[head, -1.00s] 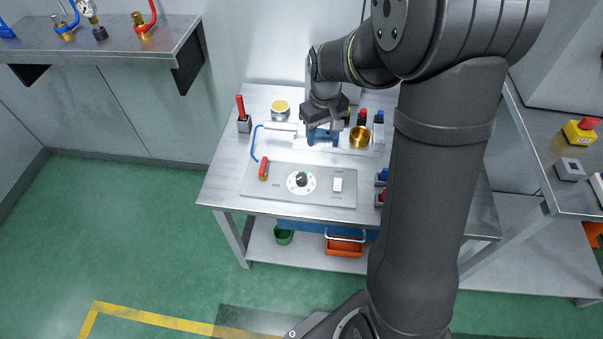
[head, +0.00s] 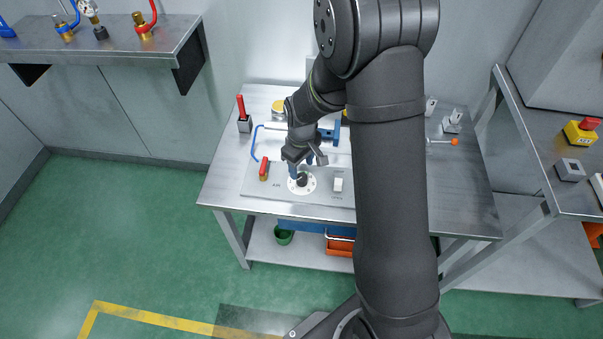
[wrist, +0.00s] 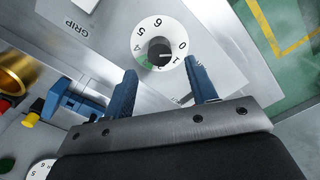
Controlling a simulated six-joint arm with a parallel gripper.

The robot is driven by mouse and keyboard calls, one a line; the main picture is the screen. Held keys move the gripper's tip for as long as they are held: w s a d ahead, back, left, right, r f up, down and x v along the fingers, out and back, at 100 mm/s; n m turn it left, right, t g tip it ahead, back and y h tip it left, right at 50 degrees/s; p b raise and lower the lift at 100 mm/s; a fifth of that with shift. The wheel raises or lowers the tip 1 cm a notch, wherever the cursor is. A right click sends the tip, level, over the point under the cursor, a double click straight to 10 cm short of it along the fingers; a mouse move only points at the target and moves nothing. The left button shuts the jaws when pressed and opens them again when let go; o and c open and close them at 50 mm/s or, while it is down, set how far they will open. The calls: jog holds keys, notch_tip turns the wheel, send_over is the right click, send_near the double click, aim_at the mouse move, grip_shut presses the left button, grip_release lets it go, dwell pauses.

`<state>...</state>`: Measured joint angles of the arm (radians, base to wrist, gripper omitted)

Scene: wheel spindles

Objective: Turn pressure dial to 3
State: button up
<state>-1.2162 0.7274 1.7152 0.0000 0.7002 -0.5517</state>
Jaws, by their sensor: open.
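The pressure dial (head: 310,187) is a white numbered disc with a dark knob on the grey panel (head: 262,192). In the wrist view the dial (wrist: 150,25) shows its digits and a green patch. My gripper (head: 307,168) is just above the dial, pointing down. In the wrist view my gripper (wrist: 160,70) is open and empty, with one blue finger on each side of the dial's lower part. Contact with the knob cannot be told.
A red-handled valve (head: 264,169) stands left of the dial and a white switch (head: 338,185) right of it. A blue fixture (wrist: 72,100) and a brass cup (wrist: 14,68) lie behind. My arm hides the bench's middle right.

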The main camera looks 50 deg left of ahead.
aim_at(302, 177)
jog(key=shift+f, duration=2.3)
jog(key=c, duration=1)
jog(key=shift+o, duration=0.2)
